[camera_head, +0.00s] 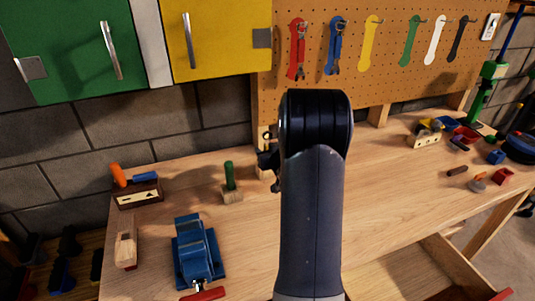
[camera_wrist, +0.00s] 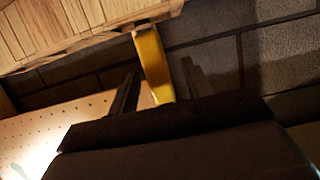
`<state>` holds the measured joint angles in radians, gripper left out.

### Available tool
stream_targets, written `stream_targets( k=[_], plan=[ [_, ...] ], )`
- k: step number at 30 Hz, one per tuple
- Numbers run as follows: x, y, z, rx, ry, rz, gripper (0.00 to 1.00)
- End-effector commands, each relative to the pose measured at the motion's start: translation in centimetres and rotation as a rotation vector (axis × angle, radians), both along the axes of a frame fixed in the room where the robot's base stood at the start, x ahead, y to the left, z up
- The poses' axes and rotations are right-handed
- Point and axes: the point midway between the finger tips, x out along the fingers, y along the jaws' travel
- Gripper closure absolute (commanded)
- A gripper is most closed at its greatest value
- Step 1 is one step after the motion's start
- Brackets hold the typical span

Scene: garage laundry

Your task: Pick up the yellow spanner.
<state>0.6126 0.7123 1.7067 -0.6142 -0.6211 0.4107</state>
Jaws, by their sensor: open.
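The pegboard (camera_head: 330,88) also bears red, blue, green, white and black shapes. The workbench (camera_head: 390,180) holds a blue vise (camera_head: 197,252), a green-handled brush (camera_head: 231,185) and a wooden box (camera_head: 138,193). A drawer (camera_head: 455,270) stands open at front right. The bench's middle right is clear.

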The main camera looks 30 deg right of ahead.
Motion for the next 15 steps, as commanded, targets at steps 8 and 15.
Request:
stream_targets(
  k=[8,15],
  plan=[
    [0.52,-0.14,-0.21,0.0,0.0,0.0,0.53],
    [0.52,-0.13,-0.21,0.0,0.0,0.0,0.67]
  ],
)
